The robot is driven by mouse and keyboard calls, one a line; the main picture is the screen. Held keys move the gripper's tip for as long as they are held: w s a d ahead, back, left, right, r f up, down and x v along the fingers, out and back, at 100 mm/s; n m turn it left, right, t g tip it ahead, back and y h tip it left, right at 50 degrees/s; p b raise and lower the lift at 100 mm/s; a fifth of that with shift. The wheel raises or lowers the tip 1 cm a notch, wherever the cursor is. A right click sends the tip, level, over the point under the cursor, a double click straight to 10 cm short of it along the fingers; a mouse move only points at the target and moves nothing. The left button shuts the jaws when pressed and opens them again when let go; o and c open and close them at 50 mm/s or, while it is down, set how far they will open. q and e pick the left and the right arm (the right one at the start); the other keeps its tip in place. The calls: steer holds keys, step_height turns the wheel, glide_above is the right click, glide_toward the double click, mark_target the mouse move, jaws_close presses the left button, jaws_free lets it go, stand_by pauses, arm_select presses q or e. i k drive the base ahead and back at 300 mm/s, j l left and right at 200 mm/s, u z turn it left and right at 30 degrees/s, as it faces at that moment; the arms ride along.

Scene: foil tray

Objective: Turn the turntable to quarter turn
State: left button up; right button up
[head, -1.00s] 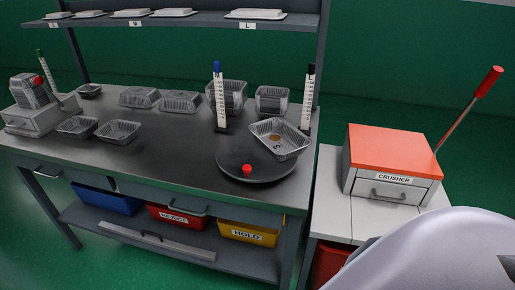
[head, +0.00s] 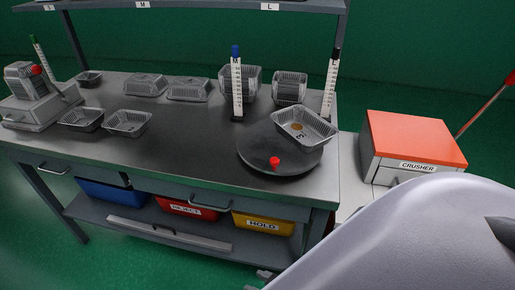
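The turntable (head: 258,156) is a dark round disc at the right end of the bench. A red knob (head: 274,161) stands near its front edge. A foil tray (head: 304,126) rests tilted on the disc's back right, with a mark and a round brownish spot inside. A large pale, smooth part of my own arm fills the lower right of the head view. Neither gripper's fingertips can be made out; a small grey piece shows at the bottom edge, but I cannot tell what it is.
Ruler posts with a blue top (head: 237,85) and a black top (head: 331,85) stand behind the turntable. Several foil trays sit on the bench (head: 190,135). The orange-topped crusher (head: 415,140) stands to the right. Blue, REJECT (head: 188,209) and HOLD (head: 263,224) bins sit below.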

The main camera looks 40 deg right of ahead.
mark_target(260, 145)
steer(key=i+j+z, duration=0.1)
steer(key=z, duration=0.3)
steer(key=i+j+z, duration=0.1)
steer(key=z, duration=0.25)
